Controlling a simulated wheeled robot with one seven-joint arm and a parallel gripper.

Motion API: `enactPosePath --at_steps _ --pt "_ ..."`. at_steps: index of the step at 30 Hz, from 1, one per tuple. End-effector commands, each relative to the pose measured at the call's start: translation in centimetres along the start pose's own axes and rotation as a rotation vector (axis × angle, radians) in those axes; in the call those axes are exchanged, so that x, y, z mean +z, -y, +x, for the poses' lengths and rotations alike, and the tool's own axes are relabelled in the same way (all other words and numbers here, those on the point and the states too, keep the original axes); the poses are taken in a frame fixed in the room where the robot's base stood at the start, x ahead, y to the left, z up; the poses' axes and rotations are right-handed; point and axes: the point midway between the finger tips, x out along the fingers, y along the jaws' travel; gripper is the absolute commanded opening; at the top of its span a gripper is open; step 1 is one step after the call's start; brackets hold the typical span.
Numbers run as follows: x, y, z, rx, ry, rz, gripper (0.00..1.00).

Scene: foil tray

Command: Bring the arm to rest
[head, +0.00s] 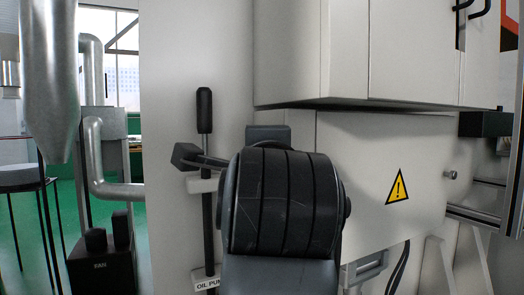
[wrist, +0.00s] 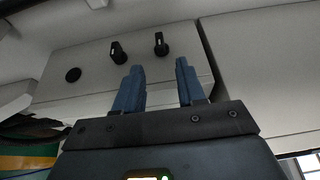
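My gripper (wrist: 160,68) shows in the wrist view as two blue fingers set apart, with nothing between them. It is open and empty. Beyond the fingertips is a pale panel (wrist: 90,60) with two black knobs and a round black spot. I cannot tell how far the fingertips are from it. In the head view my dark arm fills the lower middle and stands in front of the white machine (head: 225,50). My gripper cannot be made out there. No foil tray shows in either view.
An upright black-handled lever (head: 204,110) stands left of my arm, above a partly hidden "OIL PU" label. A cabinet face with a yellow warning sign (head: 397,187) is to the right, under an overhanging box (head: 410,50). Metal ducts (head: 92,160) and green floor lie at far left.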

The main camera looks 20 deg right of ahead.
Motion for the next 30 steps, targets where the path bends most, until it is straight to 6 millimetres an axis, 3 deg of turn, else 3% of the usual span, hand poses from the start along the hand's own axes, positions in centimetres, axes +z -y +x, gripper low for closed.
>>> enactPosePath --at_steps 19,23,30 --pt "-0.2 -0.8 -0.2 -0.016 0.001 -0.056 0.39" --pt "-0.6 -2.9 -0.1 -0.059 0.014 -0.213 0.39" --pt "-1.8 -9.1 -1.0 -0.15 0.072 -0.599 0.39"
